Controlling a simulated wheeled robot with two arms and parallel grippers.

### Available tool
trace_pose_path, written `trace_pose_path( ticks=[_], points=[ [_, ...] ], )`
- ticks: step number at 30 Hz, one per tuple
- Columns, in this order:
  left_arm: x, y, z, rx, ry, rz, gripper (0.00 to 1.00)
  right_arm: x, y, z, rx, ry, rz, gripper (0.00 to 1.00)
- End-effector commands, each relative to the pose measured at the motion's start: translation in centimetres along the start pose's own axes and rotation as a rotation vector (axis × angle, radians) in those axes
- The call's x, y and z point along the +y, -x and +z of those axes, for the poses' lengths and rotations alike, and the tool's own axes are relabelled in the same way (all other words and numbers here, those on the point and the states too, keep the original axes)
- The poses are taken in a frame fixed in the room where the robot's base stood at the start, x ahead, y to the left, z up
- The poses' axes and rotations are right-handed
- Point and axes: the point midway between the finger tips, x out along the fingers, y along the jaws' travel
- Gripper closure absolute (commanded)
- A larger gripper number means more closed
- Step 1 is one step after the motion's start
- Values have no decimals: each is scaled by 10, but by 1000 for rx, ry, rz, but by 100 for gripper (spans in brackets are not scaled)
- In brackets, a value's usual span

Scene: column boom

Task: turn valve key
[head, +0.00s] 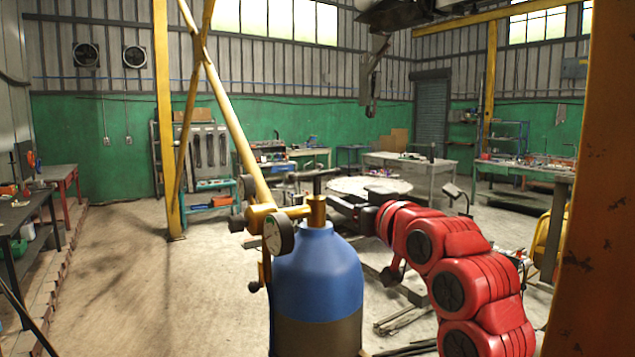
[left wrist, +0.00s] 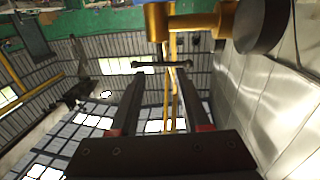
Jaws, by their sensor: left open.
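The valve key (head: 313,176) is a dark T-shaped bar on top of the brass valve (head: 316,208) of a blue gas cylinder (head: 318,278). The cylinder stands upright. My left gripper (head: 338,203), on the red arm, is just right of the valve, slightly below the key's bar. In the left wrist view its two dark fingers (left wrist: 160,76) are apart with nothing between them. The key's bar (left wrist: 158,65) lies just beyond the fingertips there, and the brass valve (left wrist: 157,22) is above it. I cannot tell whether a fingertip touches the key. My right gripper is not in view.
A round gauge (head: 278,233) and brass fittings stick out on the left of the valve. A yellow post (head: 168,120) stands behind at left, and a rusty orange column (head: 598,200) is close at right. Open floor (head: 125,270) lies to the left.

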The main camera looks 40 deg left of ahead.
Motion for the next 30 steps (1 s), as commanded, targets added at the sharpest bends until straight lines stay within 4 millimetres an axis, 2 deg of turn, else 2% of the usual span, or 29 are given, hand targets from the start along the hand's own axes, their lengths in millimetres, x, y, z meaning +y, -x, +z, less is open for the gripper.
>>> trace_pose_path(
  ticks=[18, 24, 30],
  points=[
    [0, -136, -3, 2, -8, -2, 53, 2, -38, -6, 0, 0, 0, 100],
    [1, -159, -4, 7, -4, 2, 53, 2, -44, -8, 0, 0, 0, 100],
    [2, -164, -2, 6, -4, 3, 53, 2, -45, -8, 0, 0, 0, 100]
  ],
)
